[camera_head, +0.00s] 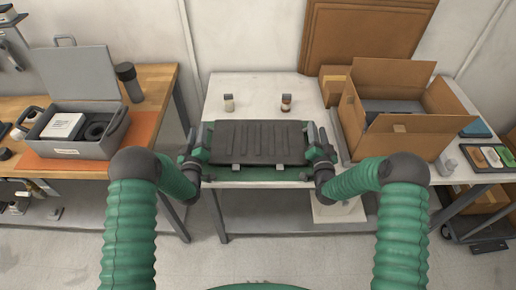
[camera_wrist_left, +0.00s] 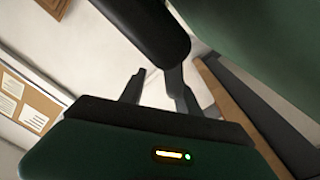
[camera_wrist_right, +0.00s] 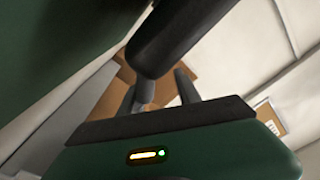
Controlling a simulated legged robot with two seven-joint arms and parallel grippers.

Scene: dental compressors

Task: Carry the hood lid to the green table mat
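The hood lid (camera_head: 258,142) is a dark, ribbed rectangular panel at the front of the white table, between my two grippers. The green table mat (camera_head: 250,174) shows as a strip along its near edge; the lid hides the rest, and I cannot tell whether they touch. My left gripper (camera_head: 195,136) is at the lid's left edge and my right gripper (camera_head: 317,134) at its right edge. Their fingers stand apart, also in the left wrist view (camera_wrist_left: 155,90) and right wrist view (camera_wrist_right: 164,90). A dark rounded bar crosses near the fingers in both wrist views.
An open cardboard box (camera_head: 397,140) is close on the right. A wooden bench with an open grey case (camera_head: 77,143) is on the left.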

